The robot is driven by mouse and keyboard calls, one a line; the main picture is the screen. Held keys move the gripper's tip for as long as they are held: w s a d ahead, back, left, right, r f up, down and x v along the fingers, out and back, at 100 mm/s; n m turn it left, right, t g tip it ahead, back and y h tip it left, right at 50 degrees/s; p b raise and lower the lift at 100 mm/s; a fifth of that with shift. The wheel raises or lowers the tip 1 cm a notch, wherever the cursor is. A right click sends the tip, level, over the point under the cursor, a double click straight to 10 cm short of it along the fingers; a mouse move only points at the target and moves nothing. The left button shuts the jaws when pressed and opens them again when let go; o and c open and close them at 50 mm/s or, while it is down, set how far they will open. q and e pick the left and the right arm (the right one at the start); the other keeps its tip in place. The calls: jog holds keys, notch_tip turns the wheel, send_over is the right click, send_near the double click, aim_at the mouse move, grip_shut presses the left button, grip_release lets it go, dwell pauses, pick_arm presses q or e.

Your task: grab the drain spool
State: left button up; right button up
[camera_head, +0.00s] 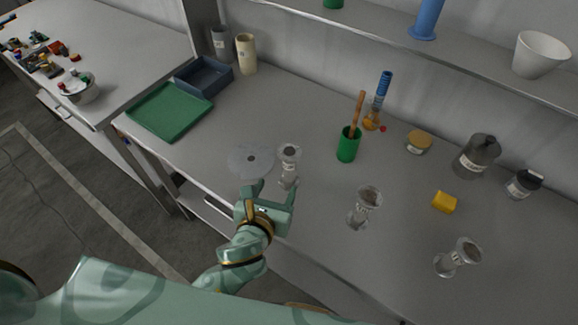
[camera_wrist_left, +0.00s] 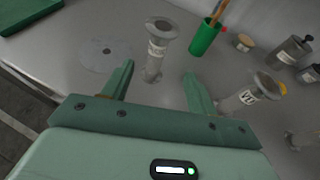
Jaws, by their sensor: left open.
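Three grey flanged spools with white labels stand upright on the bench. The nearest spool (camera_head: 289,166) is just ahead of my left gripper (camera_head: 277,187); in the left wrist view this spool (camera_wrist_left: 155,58) appears between the fingers, beyond their tips. Its label is too blurred to read surely. A second spool (camera_head: 362,209) stands to the right; in the left wrist view this one (camera_wrist_left: 246,96) has a label that seems to start with "VE". The third spool (camera_head: 461,256) is farther right, its label unreadable. My left gripper is open and empty. My right gripper is not in view.
A pale disc (camera_head: 250,160) lies left of the nearest spool. A green cup (camera_head: 348,146) with a wooden handle stands behind it, near an amber flask (camera_head: 371,122). A yellow block (camera_head: 444,202) and jars are right. A green tray (camera_head: 160,112) is left.

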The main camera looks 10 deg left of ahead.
aim_at(288, 163)
pick_arm(q)
jog(key=b+x, duration=0.1)
jog(key=x, duration=0.7)
jog(key=shift+s, duration=0.1)
jog(key=shift+w+f, duration=0.2)
jog(key=shift+w, duration=0.4)
jog(key=b+x, duration=0.1)
jog(key=x, duration=0.4)
jog(key=shift+a+r, duration=0.1)
jog(key=shift+r, duration=0.05)
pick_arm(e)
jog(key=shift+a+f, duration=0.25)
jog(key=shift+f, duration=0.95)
pick_arm(q)
jog(key=c, duration=1.2)
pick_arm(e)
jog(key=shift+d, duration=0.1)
pick_arm(q)
jog(key=shift+o, duration=0.2)
jog(key=shift+r, duration=0.15)
